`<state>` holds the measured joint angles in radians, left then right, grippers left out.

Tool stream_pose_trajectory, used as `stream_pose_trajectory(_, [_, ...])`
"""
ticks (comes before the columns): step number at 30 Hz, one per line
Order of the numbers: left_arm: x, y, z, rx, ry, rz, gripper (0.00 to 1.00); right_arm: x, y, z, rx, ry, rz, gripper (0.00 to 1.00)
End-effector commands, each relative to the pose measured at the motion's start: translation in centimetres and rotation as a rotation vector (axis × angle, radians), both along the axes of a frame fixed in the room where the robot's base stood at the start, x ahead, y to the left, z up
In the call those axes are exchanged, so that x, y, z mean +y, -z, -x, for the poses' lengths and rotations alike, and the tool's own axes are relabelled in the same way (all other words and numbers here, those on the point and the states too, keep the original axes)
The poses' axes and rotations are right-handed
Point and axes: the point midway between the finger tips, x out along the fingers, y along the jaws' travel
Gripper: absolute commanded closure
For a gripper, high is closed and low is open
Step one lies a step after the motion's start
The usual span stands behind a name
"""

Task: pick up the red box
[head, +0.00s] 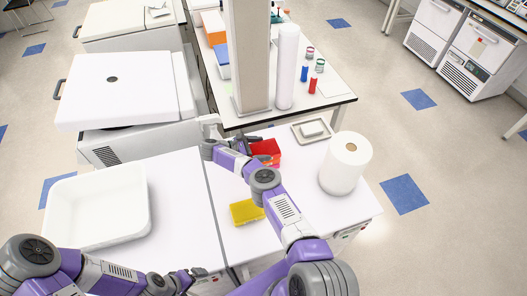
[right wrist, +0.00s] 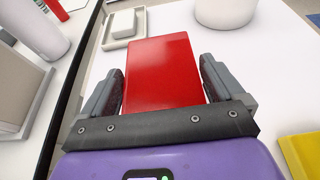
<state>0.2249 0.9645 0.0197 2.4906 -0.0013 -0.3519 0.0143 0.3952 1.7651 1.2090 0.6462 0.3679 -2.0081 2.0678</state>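The red box (head: 266,151) sits on the white bench near its back edge, partly hidden by my right arm in the head view. In the right wrist view the red box (right wrist: 162,72) lies between the two fingers of my right gripper (right wrist: 162,88). The fingers are spread wide, one along each side of the box. Whether either finger touches it is hard to tell. My right gripper (head: 246,141) shows small in the head view. My left gripper (head: 184,281) is low at the bottom, away from the box, and its fingers are unclear.
A yellow box (head: 246,212) lies nearer on the bench. A white paper roll (head: 345,163) stands right of the red box, and a small tray (head: 312,131) lies behind it. A large white tub (head: 98,206) is at the left. A beige column (head: 250,60) rises beyond the bench.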

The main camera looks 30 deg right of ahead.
Motion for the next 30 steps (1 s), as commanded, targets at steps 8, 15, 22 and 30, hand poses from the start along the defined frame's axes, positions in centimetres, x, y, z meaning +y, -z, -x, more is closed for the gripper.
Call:
stream_pose_trajectory(8, [0.0, 0.0, 0.0, 0.000, 0.000, 0.000, 0.00, 0.0, 0.0, 0.0, -0.001, 0.000, 0.001, 0.39])
stream_pose_trajectory(15, [0.0, -0.3, 0.0, 0.000, 0.000, 0.000, 0.00, 0.0, -0.4, 0.0, 0.000, 0.000, 0.002, 0.40])
stream_pose_trajectory(22, [0.0, -1.9, 0.0, 0.000, 0.000, 0.000, 0.00, 0.0, -2.2, 0.0, -0.002, 0.001, 0.001, 0.40])
stream_pose_trajectory(30, [0.0, -5.7, 0.0, 0.000, 0.000, 0.000, 0.00, 0.0, -6.5, -0.1, -0.002, -0.001, 0.004, 0.40])
